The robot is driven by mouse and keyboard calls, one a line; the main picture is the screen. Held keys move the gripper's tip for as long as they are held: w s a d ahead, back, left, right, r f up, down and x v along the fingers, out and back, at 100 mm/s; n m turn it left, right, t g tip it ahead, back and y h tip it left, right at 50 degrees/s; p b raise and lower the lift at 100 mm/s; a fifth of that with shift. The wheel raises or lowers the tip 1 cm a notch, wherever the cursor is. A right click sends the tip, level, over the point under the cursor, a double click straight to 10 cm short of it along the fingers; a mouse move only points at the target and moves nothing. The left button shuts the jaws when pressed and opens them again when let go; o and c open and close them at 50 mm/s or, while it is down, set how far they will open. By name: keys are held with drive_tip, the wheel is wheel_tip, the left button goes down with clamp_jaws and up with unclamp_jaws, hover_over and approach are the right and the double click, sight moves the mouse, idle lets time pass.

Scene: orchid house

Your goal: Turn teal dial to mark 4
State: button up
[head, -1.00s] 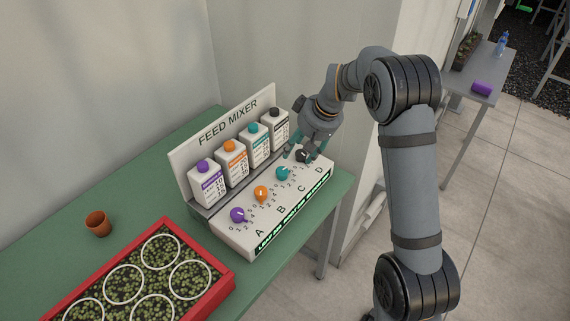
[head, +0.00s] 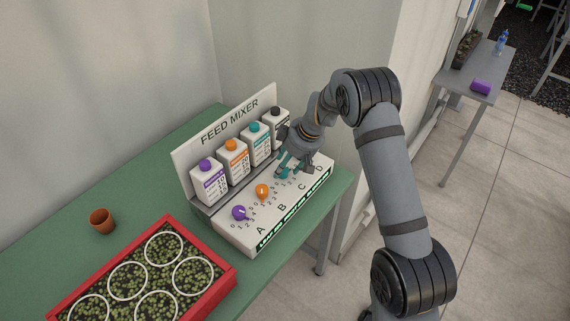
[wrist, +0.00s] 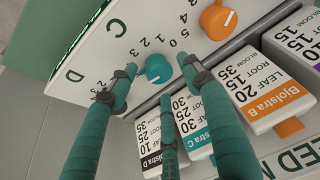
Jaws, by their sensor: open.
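The teal dial (wrist: 158,68) sits on the white panel near the letter C in the wrist view, with printed numbers around it. A short pale pointer line shows on it, but I cannot tell surely which mark it meets. My gripper (wrist: 155,84) has teal fingers, spread open around the dial, one tip to each side and one below in the picture. I cannot tell whether any tip touches it. In the head view my gripper (head: 291,171) is over the C and D end of the feed mixer (head: 222,238) and largely hides the teal dial.
The orange dial (head: 262,191) and purple dial (head: 239,212) lie to the left on the same panel. Several bottles (head: 236,160) stand behind the dials, close to my gripper. A red tray (head: 226,270) and a brown pot (head: 102,221) are on the green table (head: 130,180).

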drive_tip(key=shift+w+a+f, duration=0.15)
drive_tip(key=shift+a+f, duration=0.05)
drive_tip(key=shift+f, duration=0.35)
drive_tip(key=c, duration=1.1)
drive_tip(key=shift+c, duration=0.3)
